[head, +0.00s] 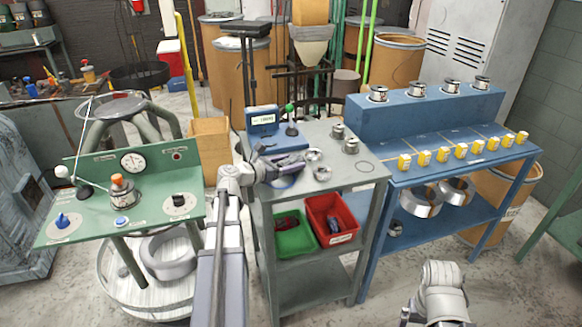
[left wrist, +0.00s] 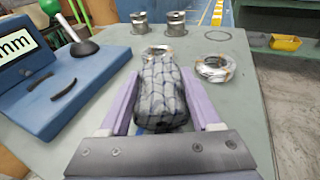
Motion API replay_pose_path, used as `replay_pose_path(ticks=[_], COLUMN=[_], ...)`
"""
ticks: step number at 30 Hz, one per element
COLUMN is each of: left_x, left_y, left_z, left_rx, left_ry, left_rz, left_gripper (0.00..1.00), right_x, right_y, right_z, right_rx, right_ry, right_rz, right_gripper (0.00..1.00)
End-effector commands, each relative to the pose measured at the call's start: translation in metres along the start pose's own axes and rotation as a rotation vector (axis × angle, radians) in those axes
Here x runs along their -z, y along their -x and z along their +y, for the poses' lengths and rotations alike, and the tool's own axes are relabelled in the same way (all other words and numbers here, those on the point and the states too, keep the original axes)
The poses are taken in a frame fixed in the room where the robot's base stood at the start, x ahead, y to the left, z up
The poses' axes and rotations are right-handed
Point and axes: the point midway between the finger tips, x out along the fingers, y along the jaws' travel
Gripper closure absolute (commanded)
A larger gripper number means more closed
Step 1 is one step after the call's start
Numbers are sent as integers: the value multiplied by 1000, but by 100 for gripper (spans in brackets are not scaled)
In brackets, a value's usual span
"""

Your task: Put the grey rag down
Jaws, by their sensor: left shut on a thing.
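The grey rag (left wrist: 162,92) has a dark net-like pattern and sits bunched between the purple fingers of my left gripper (left wrist: 160,105) in the left wrist view. The gripper is shut on it. In the head view my left gripper (head: 262,168) is over the left part of the grey cart's top (head: 335,172), in front of the blue gauge with a display (head: 264,123). The rag is hard to make out there. I cannot tell whether it touches the top. My right arm shows at the lower right of the head view, but its gripper does not show.
Metal coil rings (head: 322,173) and small spools (head: 351,146) stand on the cart top. Red (head: 331,215) and green (head: 296,238) bins sit on the shelf below. A blue bench (head: 450,150) adjoins at right; a green control panel (head: 130,185) is at left. The cart's front right is clear.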

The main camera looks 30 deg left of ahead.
Motion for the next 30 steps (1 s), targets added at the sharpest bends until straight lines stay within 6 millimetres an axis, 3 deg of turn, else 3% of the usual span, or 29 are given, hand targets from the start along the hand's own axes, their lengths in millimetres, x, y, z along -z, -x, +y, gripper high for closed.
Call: replay_pose_path(ticks=[8, 9, 16, 26, 30], left_x=[4, 2, 2, -4, -3], left_y=[-1, 0, 0, 1, 24], left_z=[0, 0, 0, 0, -1], left_rx=[0, 0, 0, 0, -4], left_ry=[0, 0, 0, 0, 1], left_rz=[0, 0, 0, 0, 0], left_gripper=[89, 31, 6, 6, 6], right_x=[0, 0, 0, 0, 0], right_y=[-4, -2, -2, 4, 8], right_z=[0, 0, 0, 0, 1], right_rx=[0, 0, 0, 0, 0], right_ry=[0, 0, 0, 0, 0], right_rz=[0, 0, 0, 0, 0], right_gripper=[6, 6, 6, 6, 6])
